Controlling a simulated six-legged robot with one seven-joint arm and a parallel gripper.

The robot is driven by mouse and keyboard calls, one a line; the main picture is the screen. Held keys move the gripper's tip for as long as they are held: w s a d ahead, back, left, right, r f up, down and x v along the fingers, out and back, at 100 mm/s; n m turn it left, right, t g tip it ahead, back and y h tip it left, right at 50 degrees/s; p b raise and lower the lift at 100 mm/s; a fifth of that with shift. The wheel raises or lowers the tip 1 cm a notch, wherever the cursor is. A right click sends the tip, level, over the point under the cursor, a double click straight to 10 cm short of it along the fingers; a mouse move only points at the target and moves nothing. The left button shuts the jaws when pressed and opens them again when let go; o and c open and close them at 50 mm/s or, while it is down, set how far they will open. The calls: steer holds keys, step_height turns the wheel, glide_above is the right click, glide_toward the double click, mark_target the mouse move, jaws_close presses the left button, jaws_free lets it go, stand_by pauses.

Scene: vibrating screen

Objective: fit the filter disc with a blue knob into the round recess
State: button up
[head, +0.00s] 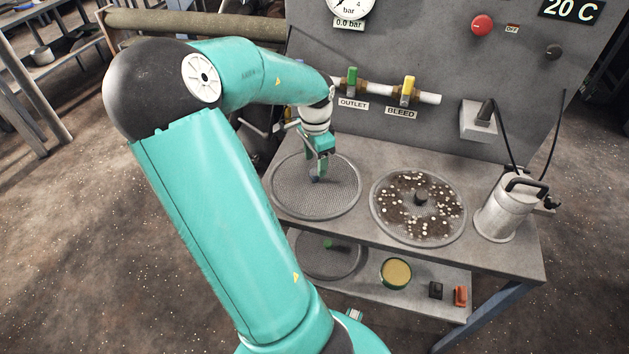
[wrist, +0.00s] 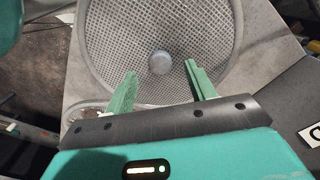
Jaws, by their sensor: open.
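A round wire-mesh filter disc (head: 295,200) with a small blue knob (head: 315,179) lies flat at the left of the grey bench top. It fills most of the wrist view (wrist: 115,50), where its knob (wrist: 160,62) looks grey-blue and stands at the disc's middle. My gripper (head: 320,171) is over the disc, pointing down. In the wrist view its two green fingers (wrist: 160,70) are apart, one to each side of the knob, with nothing held. I cannot tell whether the disc sits in a recess, as no empty round recess shows.
A dirty mesh disc (head: 400,225) with a dark knob lies to the right, beside a metal canister (head: 502,214). The lower shelf holds a green-knobbed disc (head: 345,262), a yellow-topped tin (head: 396,273) and two small blocks. An upright panel (head: 440,75) with valves stands behind.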

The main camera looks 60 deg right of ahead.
mark_target(315, 171)
step_height(315, 171, down, 5)
steer(key=shift+r, duration=0.15)
steer(key=shift+c, duration=0.2)
jaws_close()
